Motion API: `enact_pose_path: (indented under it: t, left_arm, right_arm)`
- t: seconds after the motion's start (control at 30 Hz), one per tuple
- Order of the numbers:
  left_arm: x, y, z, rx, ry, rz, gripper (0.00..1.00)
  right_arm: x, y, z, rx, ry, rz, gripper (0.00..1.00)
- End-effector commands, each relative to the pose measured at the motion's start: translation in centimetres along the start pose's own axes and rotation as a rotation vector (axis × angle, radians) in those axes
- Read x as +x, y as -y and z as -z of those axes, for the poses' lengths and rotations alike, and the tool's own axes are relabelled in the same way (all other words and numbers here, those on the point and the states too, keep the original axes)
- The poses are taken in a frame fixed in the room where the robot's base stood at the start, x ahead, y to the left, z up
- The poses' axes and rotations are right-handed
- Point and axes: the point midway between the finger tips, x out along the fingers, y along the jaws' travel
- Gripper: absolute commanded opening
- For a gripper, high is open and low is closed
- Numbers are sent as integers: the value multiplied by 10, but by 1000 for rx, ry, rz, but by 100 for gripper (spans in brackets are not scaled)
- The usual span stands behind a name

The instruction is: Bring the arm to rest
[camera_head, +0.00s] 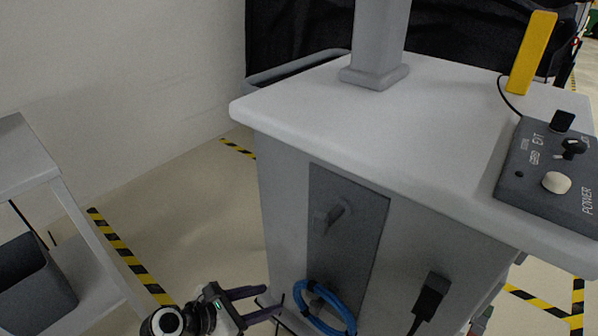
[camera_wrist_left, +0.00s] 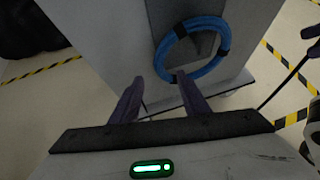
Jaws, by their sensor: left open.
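My left gripper (camera_head: 270,299) is low in the head view, in front of the grey cart (camera_head: 280,190). Its two dark fingers are apart, with nothing held between them; they also show in the left wrist view (camera_wrist_left: 160,84). A blue coil (camera_head: 350,318) hangs low against the cart's front, just right of the fingers. In the left wrist view the coil (camera_wrist_left: 206,70) is just beyond the fingertips, its lower edge close to the right finger. Whether they touch I cannot tell.
A grey hook (camera_head: 330,217) juts from the dark panel above the coil. A black plug (camera_head: 429,297) hangs right of it. A control box (camera_head: 550,176) and yellow bar (camera_head: 531,52) are on the cart top. A shelf unit (camera_head: 25,160) stands left, with open floor between.

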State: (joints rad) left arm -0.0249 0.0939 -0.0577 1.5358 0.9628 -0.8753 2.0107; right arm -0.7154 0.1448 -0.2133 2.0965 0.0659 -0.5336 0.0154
Motion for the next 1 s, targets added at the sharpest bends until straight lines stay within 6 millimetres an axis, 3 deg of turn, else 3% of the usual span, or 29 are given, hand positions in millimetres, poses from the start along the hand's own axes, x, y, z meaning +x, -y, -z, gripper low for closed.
enact_pose_path:
  t: [0.13, 0.23, 0.5, 0.7, 0.83, 1.0]
  left_arm:
    - [-6, 5, 6, 87, -26, -12, 42]
    - [-19, 15, 17, 303, -83, -34, 42]
    - [-84, 55, 48, 1278, -326, -16, 42]
    - [-137, 86, 46, 2009, -474, 100, 42]
    - [-161, 100, 38, 2363, -534, 184, 42]
    - [-176, 109, 32, 2602, -570, 247, 42]
  right_arm:
    - [-5, 0, 5, 0, 1, -1, 42]
    - [-13, 1, 13, -2, 3, -2, 42]
    - [-38, 3, 27, -10, 32, -12, 42]
    - [-51, 4, 41, -11, 40, -20, 42]
    - [-56, 3, 50, -16, 37, -24, 42]
    - [-56, 1, 53, -21, 39, -29, 42]
